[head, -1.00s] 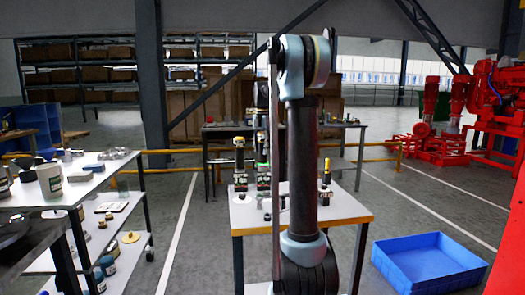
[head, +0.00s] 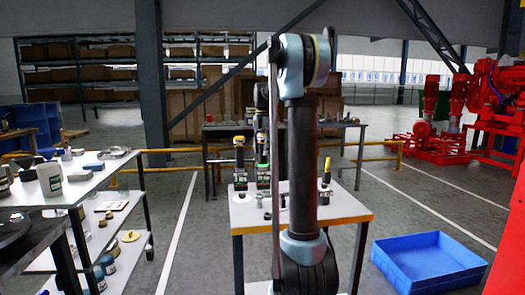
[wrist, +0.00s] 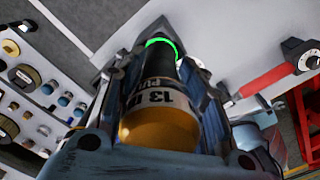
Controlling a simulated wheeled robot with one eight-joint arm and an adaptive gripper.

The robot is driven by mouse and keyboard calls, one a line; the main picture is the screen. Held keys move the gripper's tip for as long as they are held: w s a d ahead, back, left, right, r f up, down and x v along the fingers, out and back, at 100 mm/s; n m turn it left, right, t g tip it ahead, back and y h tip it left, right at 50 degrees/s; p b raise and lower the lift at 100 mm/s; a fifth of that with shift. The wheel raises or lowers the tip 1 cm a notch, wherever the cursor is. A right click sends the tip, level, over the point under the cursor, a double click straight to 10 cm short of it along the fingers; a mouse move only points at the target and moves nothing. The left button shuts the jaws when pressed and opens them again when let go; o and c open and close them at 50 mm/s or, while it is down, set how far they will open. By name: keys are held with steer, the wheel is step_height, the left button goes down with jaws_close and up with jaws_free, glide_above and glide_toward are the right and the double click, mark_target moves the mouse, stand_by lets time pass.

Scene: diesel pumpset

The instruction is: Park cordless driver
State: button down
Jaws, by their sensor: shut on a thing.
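The cordless driver (wrist: 160,95) fills the middle of the wrist view, with a yellow end, a pale label reading "13" and a glowing green ring at its far end. My gripper (wrist: 165,85) is shut around it, with a jaw on either side. In the head view, a driver with a green band (head: 262,168) appears upright over the small table (head: 340,211), just left of my arm. My gripper is mostly hidden there. Another upright yellow-topped tool (head: 239,158) stands to its left. Whether the held driver touches a holder below is hidden.
A yellow-topped tool (head: 326,172) stands on the table's right side. A cart with cups and jars (head: 70,185) is at left. A blue bin (head: 430,262) lies on the floor at right. The wrist view shows a red-handled tool (wrist: 268,84) at right.

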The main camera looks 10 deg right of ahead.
steer(key=shift+f, duration=0.5)
steer(key=c, duration=0.9)
jaws_free()
step_height(320, 180, up, 12)
steer(key=shift+f, duration=0.1)
